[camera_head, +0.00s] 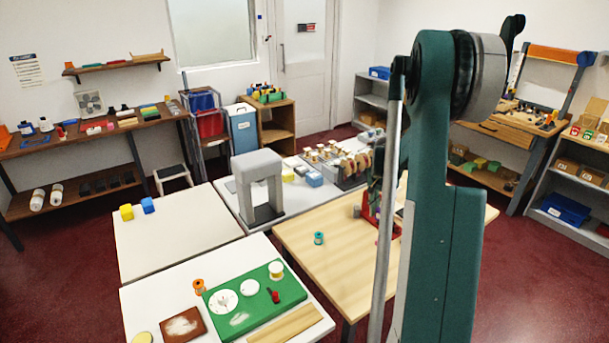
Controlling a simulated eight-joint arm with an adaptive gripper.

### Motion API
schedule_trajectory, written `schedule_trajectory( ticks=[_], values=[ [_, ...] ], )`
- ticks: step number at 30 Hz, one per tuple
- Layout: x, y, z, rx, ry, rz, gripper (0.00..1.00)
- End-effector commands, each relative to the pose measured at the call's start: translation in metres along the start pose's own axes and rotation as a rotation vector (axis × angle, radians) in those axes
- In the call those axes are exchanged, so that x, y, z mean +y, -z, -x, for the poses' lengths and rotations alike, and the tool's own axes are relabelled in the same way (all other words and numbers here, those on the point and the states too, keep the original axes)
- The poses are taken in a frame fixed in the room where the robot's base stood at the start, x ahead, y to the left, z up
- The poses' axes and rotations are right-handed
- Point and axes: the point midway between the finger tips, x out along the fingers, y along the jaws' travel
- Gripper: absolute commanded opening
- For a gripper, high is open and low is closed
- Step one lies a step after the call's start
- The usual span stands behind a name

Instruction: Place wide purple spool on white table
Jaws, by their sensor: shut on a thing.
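No wide purple spool can be made out; my arm in the foreground hides part of the scene. I cannot tell which is the task's white table. My gripper cannot be made out; my arm's large teal link blocks the right of the centre. A teal spool (318,238) stands on the wooden table (300,230).
The green mat (245,318) holds white discs and a red item. The grey arch (257,170) stands tall near the centre.

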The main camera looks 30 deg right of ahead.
Motion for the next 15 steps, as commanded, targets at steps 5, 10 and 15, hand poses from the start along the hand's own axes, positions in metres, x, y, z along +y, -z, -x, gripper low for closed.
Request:
schedule_trajectory(
  ticks=[5, 10, 15],
  values=[
    [0.000, 0.000, 0.000, 0.000, 0.000, 0.000, 0.14],
    [-0.005, -0.004, 0.000, 0.000, 0.001, 0.012, 0.14],
    [-0.020, -0.017, 0.001, -0.001, 0.006, 0.052, 0.14]
  ],
)
